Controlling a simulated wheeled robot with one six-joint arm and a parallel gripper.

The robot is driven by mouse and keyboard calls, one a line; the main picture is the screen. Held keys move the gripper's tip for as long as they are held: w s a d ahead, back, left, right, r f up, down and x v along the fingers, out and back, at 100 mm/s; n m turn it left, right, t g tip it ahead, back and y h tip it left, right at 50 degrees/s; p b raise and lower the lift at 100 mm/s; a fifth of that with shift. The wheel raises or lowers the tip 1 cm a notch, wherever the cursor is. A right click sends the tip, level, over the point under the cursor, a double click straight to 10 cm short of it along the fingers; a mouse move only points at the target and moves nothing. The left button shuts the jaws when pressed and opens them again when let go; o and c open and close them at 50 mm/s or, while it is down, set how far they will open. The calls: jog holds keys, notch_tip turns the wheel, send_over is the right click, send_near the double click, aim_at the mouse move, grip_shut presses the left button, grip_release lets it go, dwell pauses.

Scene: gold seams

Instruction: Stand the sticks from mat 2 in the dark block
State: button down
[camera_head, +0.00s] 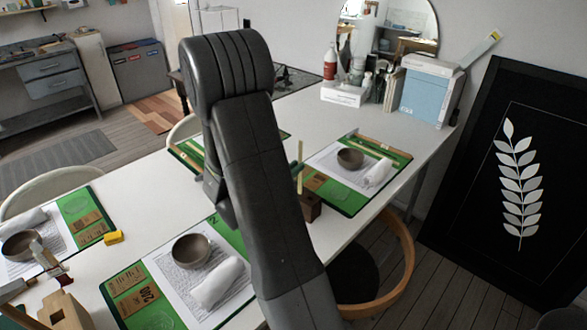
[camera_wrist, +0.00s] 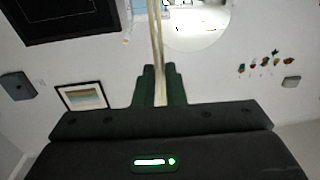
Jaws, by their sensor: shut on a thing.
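My gripper (camera_wrist: 160,88) is shut on pale, thin wood in the wrist view. It looks like a pair of sticks (camera_wrist: 155,35), side by side and running up past the fingertips. In the head view my arm hides the gripper. A pale upright stick (camera_head: 300,155) shows just right of my arm, over the dark brown block (camera_head: 311,207). I cannot tell whether it is held or stands in the block. Mat 2 (camera_head: 236,302), green with a "2" at its edge, lies at the front; no sticks show on its visible part.
A bowl (camera_head: 190,250) and rolled white cloth (camera_head: 220,284) lie on mat 2. A far-right mat (camera_head: 345,200) holds another bowl (camera_head: 350,158) and cloth. A yellow block (camera_head: 113,237) lies left of mat 2. Bottles and a blue box (camera_head: 425,95) stand at the back.

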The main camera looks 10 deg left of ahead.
jog(key=shift+f, duration=0.15)
jog(key=c, duration=1.4)
grip_release()
jog(key=shift+c, duration=0.2)
jog(key=v, duration=0.9)
notch_tip(320, 180, up, 6)
jog(key=p, duration=0.4)
jog(key=shift+p, duration=0.4)
jog(key=shift+f, duration=0.15)
